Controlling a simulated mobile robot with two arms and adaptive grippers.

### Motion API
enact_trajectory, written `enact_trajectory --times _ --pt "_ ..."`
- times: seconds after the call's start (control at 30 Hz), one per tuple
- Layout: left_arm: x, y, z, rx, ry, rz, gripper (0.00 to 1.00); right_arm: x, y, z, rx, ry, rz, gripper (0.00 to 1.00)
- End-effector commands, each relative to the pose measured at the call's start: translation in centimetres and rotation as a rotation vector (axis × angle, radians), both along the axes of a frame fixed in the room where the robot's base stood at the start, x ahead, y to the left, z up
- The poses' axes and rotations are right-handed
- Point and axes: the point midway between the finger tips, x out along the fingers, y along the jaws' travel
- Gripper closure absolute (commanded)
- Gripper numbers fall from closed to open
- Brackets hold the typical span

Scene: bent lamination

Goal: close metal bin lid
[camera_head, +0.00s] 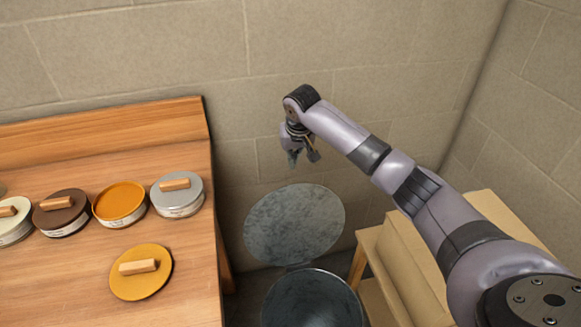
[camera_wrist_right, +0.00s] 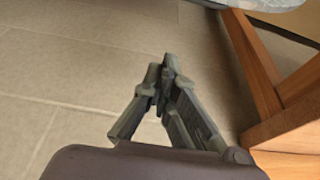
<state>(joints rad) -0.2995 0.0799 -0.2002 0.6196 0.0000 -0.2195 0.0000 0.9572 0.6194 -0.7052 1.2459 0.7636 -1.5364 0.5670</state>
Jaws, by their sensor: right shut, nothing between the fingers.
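The metal bin (camera_head: 313,300) stands on the floor at the bottom middle of the head view, partly cut off by the frame. Its round grey lid (camera_head: 294,222) is open, tipped up and back from the rim toward the wall. My right gripper (camera_head: 304,160) hangs above the lid's far edge, fingers pointing down, apart from the lid. In the right wrist view my right gripper (camera_wrist_right: 165,75) is shut and empty. A grey edge at the top right of that view may be the lid. My left gripper is not in view.
A wooden table (camera_head: 190,285) on the left holds several round tins, including a grey one (camera_head: 178,195), and a loose yellow lid (camera_head: 140,272). A light box-like piece (camera_head: 405,262) stands right of the bin. A block wall (camera_head: 340,50) closes the back.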

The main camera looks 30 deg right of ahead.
Motion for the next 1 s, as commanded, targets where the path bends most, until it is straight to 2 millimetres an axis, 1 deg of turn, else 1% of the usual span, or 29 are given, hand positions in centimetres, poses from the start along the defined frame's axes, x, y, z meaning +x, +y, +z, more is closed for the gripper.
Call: enact_trajectory --times 0.3,0.53,0.6,0.7,1.0 --pt "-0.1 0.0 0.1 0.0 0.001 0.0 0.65 1.7 -0.4 -5.6 0.0 0.003 0.0 1.0" --pt "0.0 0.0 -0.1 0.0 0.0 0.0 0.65 2.7 -0.7 -8.8 -0.001 0.001 0.0 1.0" --pt "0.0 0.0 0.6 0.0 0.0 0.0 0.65 2.2 -0.7 -8.5 -0.002 0.0 0.003 1.0" --pt "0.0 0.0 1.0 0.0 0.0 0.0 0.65 1.2 -0.4 -8.5 -0.002 0.0 0.003 1.0" --pt "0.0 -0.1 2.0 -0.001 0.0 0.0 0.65 -0.9 0.2 -8.5 -0.002 0.0 0.003 1.0"
